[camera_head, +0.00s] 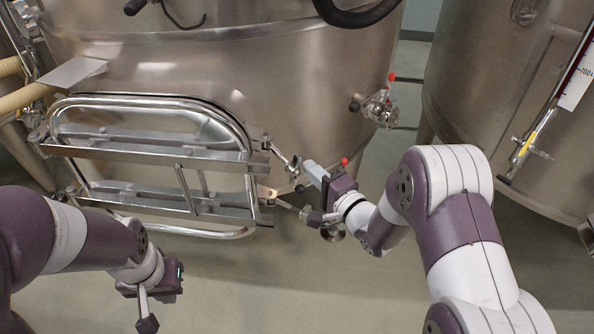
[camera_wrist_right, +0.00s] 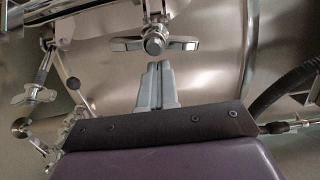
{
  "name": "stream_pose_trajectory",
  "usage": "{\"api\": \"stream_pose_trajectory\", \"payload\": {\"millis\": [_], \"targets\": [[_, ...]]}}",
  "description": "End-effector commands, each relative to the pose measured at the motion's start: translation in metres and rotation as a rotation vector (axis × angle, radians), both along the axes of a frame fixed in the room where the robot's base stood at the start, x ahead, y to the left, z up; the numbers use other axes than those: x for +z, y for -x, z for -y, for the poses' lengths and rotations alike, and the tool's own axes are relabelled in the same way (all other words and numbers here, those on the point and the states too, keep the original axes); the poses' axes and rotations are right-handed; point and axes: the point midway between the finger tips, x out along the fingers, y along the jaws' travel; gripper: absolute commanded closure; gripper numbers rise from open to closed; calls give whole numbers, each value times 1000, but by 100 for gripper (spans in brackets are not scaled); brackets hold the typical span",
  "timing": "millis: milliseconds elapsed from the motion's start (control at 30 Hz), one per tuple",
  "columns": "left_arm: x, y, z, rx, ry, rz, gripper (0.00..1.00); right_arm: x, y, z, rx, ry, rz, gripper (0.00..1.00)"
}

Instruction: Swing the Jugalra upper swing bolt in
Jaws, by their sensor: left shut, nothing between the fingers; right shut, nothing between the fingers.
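The upper swing bolt (camera_head: 284,158) is at the right edge of the manway door (camera_head: 160,150) on the steel vat. Its metal wing nut (camera_wrist_right: 153,44) fills the upper middle of the right wrist view. My right gripper (camera_head: 309,167) is shut and empty, its grey fingers close to the right of the bolt. In the wrist view the right fingertips (camera_wrist_right: 159,64) lie together just below the wing nut; contact is unclear. My left gripper (camera_head: 165,281) is low at the left, away from the door, its fingers hidden.
A lower bolt (camera_head: 283,203) is below the upper one. A red-tipped valve (camera_head: 380,106) projects from the vat at upper right. A second vat (camera_head: 490,100) stands at the right. Open floor (camera_head: 270,285) lies between my arms.

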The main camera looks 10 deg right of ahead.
Motion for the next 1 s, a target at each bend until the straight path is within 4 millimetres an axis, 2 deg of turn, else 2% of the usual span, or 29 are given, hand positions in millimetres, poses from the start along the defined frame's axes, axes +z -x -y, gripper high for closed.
{"api": "stream_pose_trajectory", "payload": {"millis": [1000], "targets": [[9, 0, 0, 0, 0, 0, 100, 0, 19, -37, 3, 0, -1, 100]]}}
